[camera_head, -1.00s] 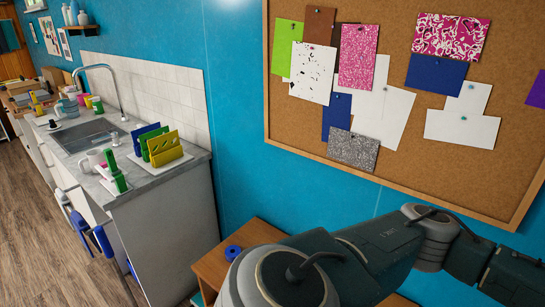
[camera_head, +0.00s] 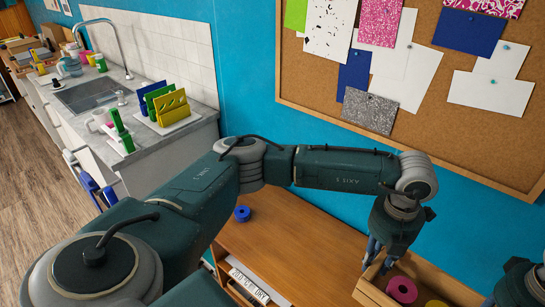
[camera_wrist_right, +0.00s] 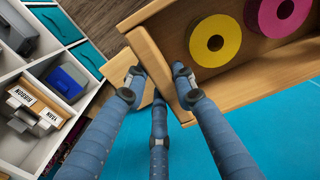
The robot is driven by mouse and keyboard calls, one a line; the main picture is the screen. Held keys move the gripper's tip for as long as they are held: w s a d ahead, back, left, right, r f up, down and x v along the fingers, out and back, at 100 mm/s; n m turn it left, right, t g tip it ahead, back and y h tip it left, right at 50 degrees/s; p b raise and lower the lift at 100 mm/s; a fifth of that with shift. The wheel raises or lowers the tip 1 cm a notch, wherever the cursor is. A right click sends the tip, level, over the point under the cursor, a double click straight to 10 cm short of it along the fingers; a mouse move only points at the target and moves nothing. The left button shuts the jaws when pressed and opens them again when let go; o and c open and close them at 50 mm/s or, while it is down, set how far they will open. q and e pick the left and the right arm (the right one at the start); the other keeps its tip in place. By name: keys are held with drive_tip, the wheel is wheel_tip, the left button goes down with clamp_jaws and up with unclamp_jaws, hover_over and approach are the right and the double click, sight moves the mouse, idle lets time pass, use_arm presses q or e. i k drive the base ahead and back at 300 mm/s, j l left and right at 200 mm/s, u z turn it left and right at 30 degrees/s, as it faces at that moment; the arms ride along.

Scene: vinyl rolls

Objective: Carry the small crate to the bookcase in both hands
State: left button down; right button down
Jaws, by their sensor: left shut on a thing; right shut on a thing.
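The small crate (camera_head: 368,291) is light wood and partly cut off at the lower right of the head view. It holds coloured rolls, and a pink roll (camera_head: 402,290) shows. My left gripper (camera_head: 374,262) points down and is shut on the crate's left end. My right gripper (camera_head: 520,286) is at the lower right corner. In the right wrist view its fingers (camera_wrist_right: 158,90) close around the wall of the crate (camera_wrist_right: 262,95), beside a yellow roll (camera_wrist_right: 215,41) and a pink roll (camera_wrist_right: 284,10). A low wooden bookcase (camera_head: 290,232) stands left of the crate.
A blue roll (camera_head: 242,214) lies on the wooden top. A kitchen counter (camera_head: 150,145) with a sink stands at the left. A cork board (camera_head: 440,110) hangs on the blue wall. The right wrist view shows white shelving (camera_wrist_right: 48,92) with binders.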

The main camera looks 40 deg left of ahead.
sight(308, 248)
drive_tip(key=i+j+u, duration=0.3)
drive_tip(key=j, duration=0.2)
drive_tip(key=i+j+u, duration=0.35)
drive_tip(key=k+j, duration=0.1)
drive_tip(key=j, duration=0.05)
